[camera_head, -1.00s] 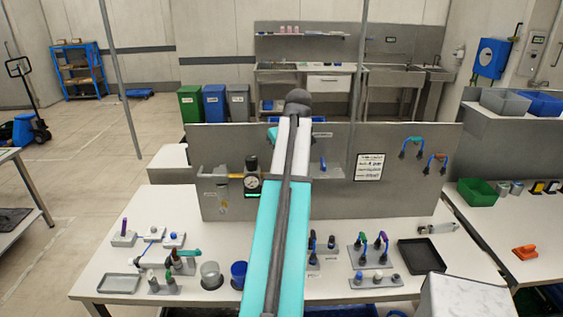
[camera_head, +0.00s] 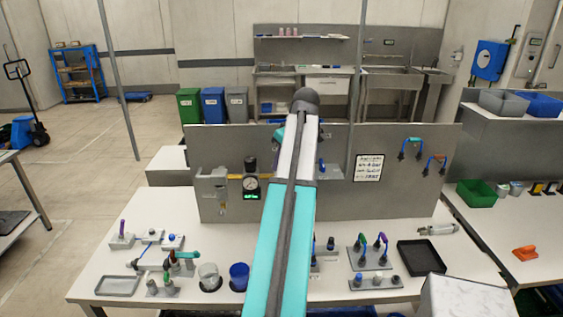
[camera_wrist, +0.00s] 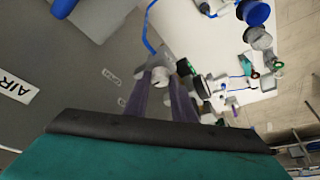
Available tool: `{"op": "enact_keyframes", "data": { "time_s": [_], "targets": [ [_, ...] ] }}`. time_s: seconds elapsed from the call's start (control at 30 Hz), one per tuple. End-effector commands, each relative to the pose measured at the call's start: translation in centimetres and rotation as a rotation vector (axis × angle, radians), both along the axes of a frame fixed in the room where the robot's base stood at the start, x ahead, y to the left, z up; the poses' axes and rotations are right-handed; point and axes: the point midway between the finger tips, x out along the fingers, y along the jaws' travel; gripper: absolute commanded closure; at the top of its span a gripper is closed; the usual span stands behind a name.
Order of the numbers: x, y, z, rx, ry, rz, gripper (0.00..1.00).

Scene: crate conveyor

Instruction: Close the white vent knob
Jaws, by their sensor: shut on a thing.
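In the wrist view a small white knob (camera_wrist: 159,74), apparently the vent knob, sits at the fingertips by the grey panel. My gripper (camera_wrist: 161,83) has its two dark fingers closed on it, one on each side. The fingers hide part of the knob, so how far it is turned cannot be told. In the head view my own arm covers the gripper and the knob. A round gauge (camera_head: 250,163) with a lit green display (camera_head: 250,196) is mounted on the upright grey panel (camera_head: 385,200), left of my arm.
In the wrist view a blue tube (camera_wrist: 147,30) runs close to the fingers. The white bench (camera_head: 140,258) holds several small fixtures, two cups (camera_head: 208,275) and a black tray (camera_head: 420,257). A white box (camera_head: 465,297) stands at the front right.

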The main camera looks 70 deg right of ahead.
Motion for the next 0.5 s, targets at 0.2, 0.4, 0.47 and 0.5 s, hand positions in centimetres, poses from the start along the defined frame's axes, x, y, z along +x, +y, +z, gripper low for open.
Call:
{"op": "enact_keyframes", "data": {
  "time_s": [0.2, 0.4, 0.47, 0.5],
  "targets": [
    [-0.04, 0.0, -0.02, 0.0, 0.001, 0.0, 0.58],
    [-0.01, 0.0, 0.0, 0.0, 0.001, 0.0, 0.58],
    [-0.01, 0.0, 0.03, -0.001, 0.0, 0.0, 0.58],
    [-0.03, 0.0, 0.07, -0.001, 0.0, 0.0, 0.58]
  ]
}}
